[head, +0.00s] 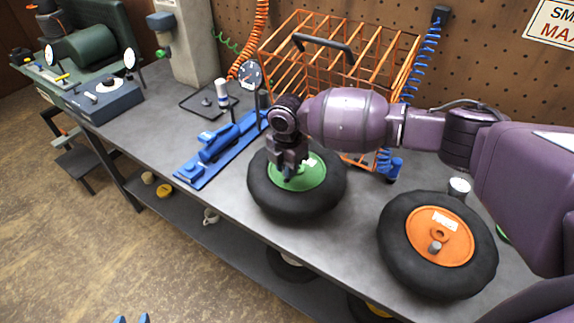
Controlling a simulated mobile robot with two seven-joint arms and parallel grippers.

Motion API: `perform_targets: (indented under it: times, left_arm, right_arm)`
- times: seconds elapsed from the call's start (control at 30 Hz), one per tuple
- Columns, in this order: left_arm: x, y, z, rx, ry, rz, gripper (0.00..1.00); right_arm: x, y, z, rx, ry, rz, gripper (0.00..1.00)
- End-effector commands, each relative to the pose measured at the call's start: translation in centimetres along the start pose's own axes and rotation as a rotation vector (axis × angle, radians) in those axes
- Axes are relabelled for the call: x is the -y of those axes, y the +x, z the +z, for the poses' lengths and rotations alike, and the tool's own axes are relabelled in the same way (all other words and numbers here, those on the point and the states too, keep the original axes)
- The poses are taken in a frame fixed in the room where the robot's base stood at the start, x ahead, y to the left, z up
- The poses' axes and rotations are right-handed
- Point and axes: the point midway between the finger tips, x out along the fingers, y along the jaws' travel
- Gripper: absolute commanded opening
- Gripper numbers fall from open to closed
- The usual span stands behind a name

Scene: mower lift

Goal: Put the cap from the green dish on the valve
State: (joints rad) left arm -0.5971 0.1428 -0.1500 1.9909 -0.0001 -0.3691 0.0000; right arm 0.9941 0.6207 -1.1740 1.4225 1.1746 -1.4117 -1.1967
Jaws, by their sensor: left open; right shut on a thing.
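My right gripper (288,174) reaches in from the right and points down over the green hub (313,172) of the left wheel. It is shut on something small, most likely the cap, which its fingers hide. The valve on this wheel is also hidden behind the gripper, so I cannot tell whether the cap touches it. A sliver of green, perhaps the green dish (503,234), shows at the right behind the orange-hubbed wheel.
The orange-hubbed wheel (428,228) with a short grey stem lies at the right on the grey bench (225,187).

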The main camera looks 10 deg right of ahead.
Motion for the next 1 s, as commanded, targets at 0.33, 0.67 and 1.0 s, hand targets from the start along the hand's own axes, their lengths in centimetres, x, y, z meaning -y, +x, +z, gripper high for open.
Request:
perform_targets:
  times: [0.33, 0.67, 1.0]
  left_arm:
    - [0.04, -0.25, -0.13, 0.002, 0.000, -0.001, 0.43]
    - [0.06, -0.40, 0.19, 0.008, -0.001, -0.001, 0.43]
    - [0.04, -0.29, 0.21, 0.006, -0.001, -0.001, 0.43]
  right_arm:
    - [-0.02, 0.00, -0.01, 0.000, 0.000, 0.000, 0.00]
    - [0.00, 0.11, -0.01, 0.000, 0.000, 0.000, 0.00]
    - [-0.02, 0.51, -0.01, 0.000, 0.000, 0.000, 0.00]
